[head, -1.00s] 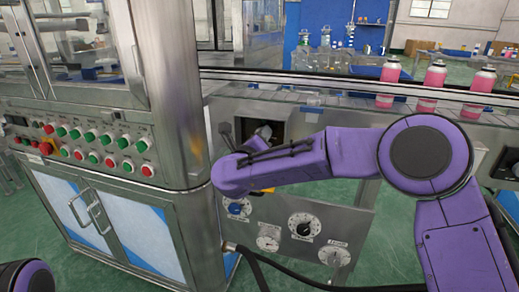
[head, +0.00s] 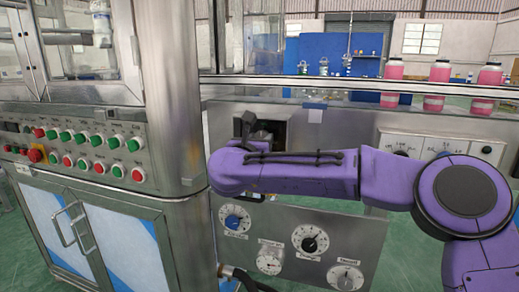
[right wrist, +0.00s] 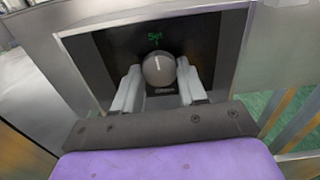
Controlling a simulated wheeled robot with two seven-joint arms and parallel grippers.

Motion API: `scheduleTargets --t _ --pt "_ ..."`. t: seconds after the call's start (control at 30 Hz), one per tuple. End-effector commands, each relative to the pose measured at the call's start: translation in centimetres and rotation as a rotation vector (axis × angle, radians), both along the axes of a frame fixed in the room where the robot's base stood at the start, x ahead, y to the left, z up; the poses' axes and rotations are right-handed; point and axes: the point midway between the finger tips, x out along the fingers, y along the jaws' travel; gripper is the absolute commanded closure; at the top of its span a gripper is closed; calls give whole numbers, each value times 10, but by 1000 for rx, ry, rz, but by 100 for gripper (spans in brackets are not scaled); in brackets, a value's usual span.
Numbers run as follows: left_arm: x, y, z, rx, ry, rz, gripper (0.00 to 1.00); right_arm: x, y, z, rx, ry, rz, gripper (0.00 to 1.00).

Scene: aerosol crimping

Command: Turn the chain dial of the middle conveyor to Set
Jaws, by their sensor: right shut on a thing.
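The chain dial (right wrist: 158,72) is a round grey knob on a dark recessed panel (right wrist: 105,50). A green "Set" label (right wrist: 155,36) is lit above it. The knob's pale mark points up toward the label. My right gripper (right wrist: 159,80) has one finger on each side of the knob and is shut on it. In the head view my right gripper (head: 262,134) reaches into the recess in the conveyor's front, and its purple wrist hides part of it; the knob cannot be made out there. My left gripper is out of view.
A lower panel (head: 290,225) with several other dials sits beneath my right forearm. A steel cabinet (head: 110,215) with red and green buttons stands close on the left. Pink bottles (head: 440,72) stand on the conveyor at the right. A dark hose (head: 240,278) runs at the bottom.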

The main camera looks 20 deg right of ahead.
Motion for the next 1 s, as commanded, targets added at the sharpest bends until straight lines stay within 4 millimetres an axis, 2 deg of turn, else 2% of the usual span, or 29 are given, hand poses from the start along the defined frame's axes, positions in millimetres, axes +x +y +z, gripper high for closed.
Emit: scheduleTargets --t 0.6,0.63,0.7,1.0 --pt "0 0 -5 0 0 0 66 0 0 1 32 -22 0 89" --pt "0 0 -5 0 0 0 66 0 0 1 32 -22 0 49" --pt "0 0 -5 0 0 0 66 0 0 1 31 -21 0 33" --pt "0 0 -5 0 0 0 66 -2 2 1 32 -21 1 33"
